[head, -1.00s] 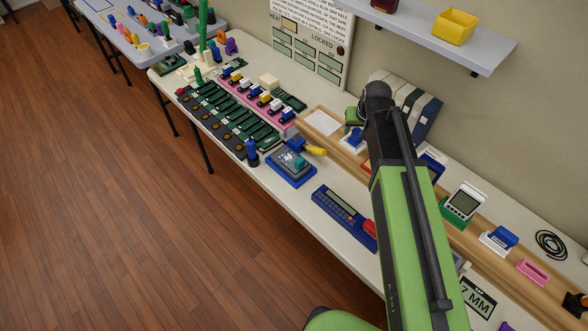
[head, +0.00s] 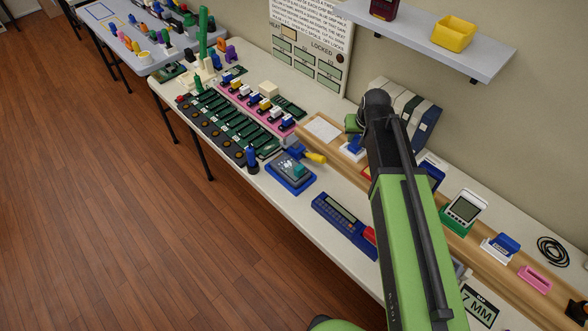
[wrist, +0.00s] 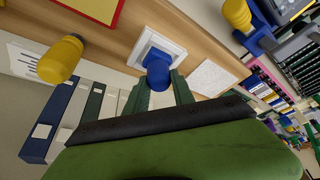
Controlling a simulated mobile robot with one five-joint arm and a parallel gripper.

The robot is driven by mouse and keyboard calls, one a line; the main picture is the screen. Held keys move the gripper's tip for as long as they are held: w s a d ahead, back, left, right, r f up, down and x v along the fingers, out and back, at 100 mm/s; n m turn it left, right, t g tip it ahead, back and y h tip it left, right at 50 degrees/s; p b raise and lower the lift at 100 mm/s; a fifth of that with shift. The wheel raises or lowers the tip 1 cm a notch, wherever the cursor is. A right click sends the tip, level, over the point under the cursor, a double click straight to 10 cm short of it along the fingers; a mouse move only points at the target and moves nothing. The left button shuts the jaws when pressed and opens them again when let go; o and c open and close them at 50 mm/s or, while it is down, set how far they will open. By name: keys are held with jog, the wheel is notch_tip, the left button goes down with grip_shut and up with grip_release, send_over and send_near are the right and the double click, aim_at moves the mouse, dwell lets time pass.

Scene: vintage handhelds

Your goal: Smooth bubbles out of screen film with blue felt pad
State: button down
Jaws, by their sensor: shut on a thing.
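The blue pad tool has a blue knob (wrist: 158,76) on a white square base (wrist: 155,50), near the top middle of the wrist view. My gripper (wrist: 160,88) is shut on the knob, its green fingers on either side. The base appears at the wooden ledge; whether it touches is unclear. In the head view the tool (head: 352,147) shows just left of my arm, which hides most of the gripper. A grey handheld with a teal screen (head: 298,165) lies in a blue cradle (head: 283,181) on the white table. The film and any bubbles are too small to tell.
A yellow-handled tool (head: 315,157) lies beside the cradle. A blue calculator-like device (head: 343,220) is nearer me. Green boards (head: 235,127) fill the left. Binders (head: 418,112) stand behind my arm, and a shelf (head: 490,62) overhangs at upper right.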

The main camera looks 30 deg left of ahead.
jog(key=shift+r, duration=0.15)
jog(key=shift+r+p, duration=2.45)
jog(key=shift+p, duration=0.15)
jog(key=shift+f, duration=0.1)
